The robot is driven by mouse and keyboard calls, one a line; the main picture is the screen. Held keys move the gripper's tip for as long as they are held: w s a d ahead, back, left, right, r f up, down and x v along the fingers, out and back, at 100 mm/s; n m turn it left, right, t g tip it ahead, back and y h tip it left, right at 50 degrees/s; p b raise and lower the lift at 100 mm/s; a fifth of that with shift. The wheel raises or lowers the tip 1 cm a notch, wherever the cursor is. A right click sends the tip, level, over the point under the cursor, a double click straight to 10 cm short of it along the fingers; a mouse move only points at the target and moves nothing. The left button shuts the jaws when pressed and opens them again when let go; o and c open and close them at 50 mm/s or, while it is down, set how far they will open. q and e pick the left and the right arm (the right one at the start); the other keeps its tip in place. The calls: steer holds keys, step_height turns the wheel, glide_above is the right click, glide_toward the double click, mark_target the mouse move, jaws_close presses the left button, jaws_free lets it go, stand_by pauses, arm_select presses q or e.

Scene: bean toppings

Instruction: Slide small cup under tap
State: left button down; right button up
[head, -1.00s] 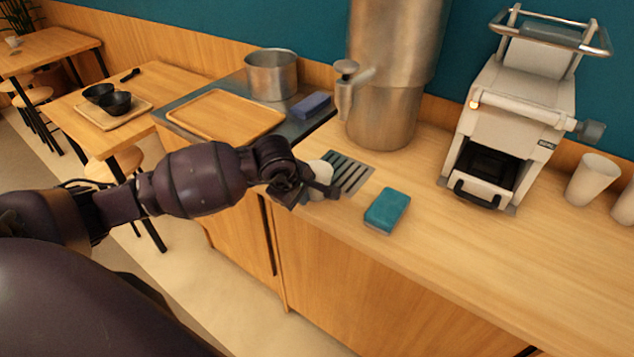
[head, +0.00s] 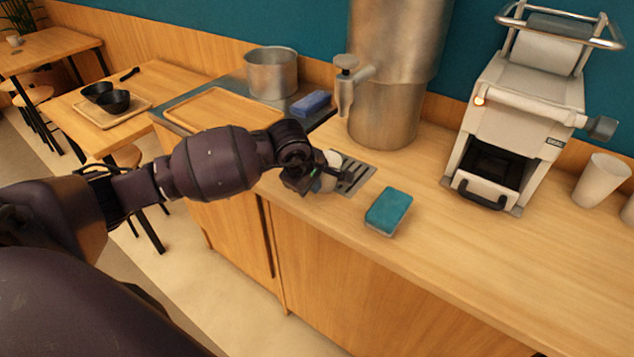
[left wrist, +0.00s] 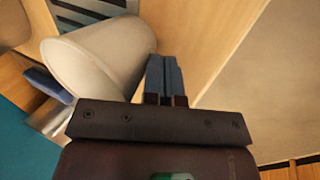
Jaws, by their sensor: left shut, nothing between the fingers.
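The small white cup (head: 332,160) stands at the near-left part of the slotted drip grate (head: 357,180), partly hidden by my left gripper. In the left wrist view the cup (left wrist: 98,58) looks large and tilted in the picture, beside the fingers. My left gripper (head: 322,186) is shut with nothing between its fingers. Its closed fingertips (left wrist: 164,74) are right beside the cup's wall; I cannot tell whether they touch it. The tap (head: 346,82) sticks out from the tall metal urn (head: 395,60), above the far side of the grate. My right gripper is not in view.
A teal sponge (head: 388,211) lies right of the grate. A blue block (head: 311,103), a metal pot (head: 271,74) and a wooden tray (head: 222,112) are behind the arm. A white machine (head: 515,115) and cups (head: 601,180) stand right. The counter's front edge is close to the gripper.

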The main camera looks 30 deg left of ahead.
arm_select(q)
steer(key=shift+w+d+f+b, duration=0.1)
steer(key=shift+w+b, duration=0.35)
steer(key=shift+w, duration=0.6)
steer(key=shift+w+d+b, duration=0.15)
steer(key=shift+w+b, duration=0.45)
steer(key=shift+w, duration=1.2)
steer(key=shift+s+r, duration=0.25)
steer(key=shift+s, duration=0.1)
steer(key=shift+s+p, duration=0.5)
steer(key=shift+s, duration=0.6)
steer(key=shift+r+p, duration=1.1)
steer(key=shift+r, duration=1.5)
step_height(320, 180, up, 5)
steer(key=shift+f+p, duration=0.2)
steer(key=shift+p, duration=0.7)
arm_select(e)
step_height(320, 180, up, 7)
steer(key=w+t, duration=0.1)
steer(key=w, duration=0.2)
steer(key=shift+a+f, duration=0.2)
